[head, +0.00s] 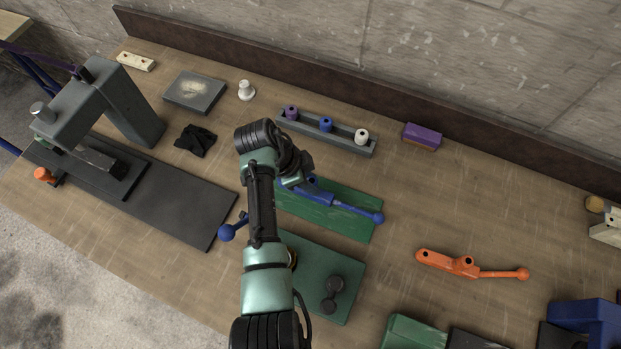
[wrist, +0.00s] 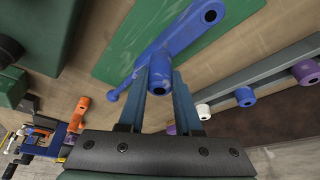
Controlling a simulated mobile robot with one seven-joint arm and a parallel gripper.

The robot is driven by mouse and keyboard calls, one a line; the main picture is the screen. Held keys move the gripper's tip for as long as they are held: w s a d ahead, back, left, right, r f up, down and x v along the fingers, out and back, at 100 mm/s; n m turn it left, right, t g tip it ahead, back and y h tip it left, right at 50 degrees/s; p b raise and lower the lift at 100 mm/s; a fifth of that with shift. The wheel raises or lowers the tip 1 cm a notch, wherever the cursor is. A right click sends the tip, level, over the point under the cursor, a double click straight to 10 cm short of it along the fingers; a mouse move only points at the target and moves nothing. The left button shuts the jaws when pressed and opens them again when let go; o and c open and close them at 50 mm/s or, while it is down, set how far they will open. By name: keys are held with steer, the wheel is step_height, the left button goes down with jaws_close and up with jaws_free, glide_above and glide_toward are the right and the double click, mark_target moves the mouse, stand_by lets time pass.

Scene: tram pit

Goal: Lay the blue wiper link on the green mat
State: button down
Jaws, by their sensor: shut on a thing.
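The blue wiper link (head: 322,195) is a long blue bar with bosses and a ball-ended rod. It also shows in the wrist view (wrist: 184,38). My gripper (wrist: 168,80) is shut on it, with the fingers on either side of a boss. In the head view my arm partly hides the gripper and the link's left end. The link lies over the green mat (head: 345,226), which also shows in the wrist view (wrist: 112,58). Its ball end is near the mat's right edge. I cannot tell whether the link touches the mat or hangs just above it.
A grey rack (head: 345,143) with several spools stands behind the mat. A green plate (head: 350,304) with dark knobs lies in front. A blue ball-ended piece (head: 228,232) shows left of my arm. An orange link (head: 455,264) lies right; table around it is clear.

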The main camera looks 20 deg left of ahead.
steer(key=shift+f+b, duration=0.35)
steer(key=shift+f, duration=0.1)
steer(key=c, duration=0.5)
jaws_free()
steer(key=b+v, duration=0.2)
steer(key=v, duration=1.1)
steer(key=shift+w, duration=0.1)
